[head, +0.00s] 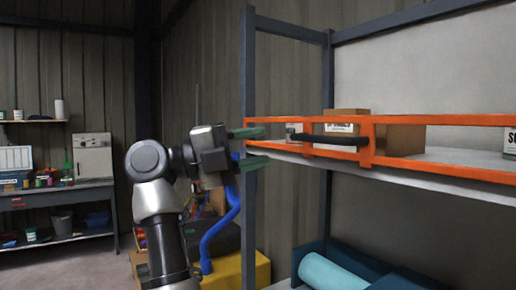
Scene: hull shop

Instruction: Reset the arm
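Nothing shows between the fingers. The fingers are beside the left end of the orange rail frame (440,120) on the rack; whether they touch it I cannot tell. A black bar handle (333,140) is on the rail frame, to the right of the fingertips.
The rack's grey post (248,60) stands just behind the gripper. Its shelf holds a cardboard box (400,139) and white cans. A teal roll (328,272) lies below. A workbench (70,193) stands far left, with open floor before it.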

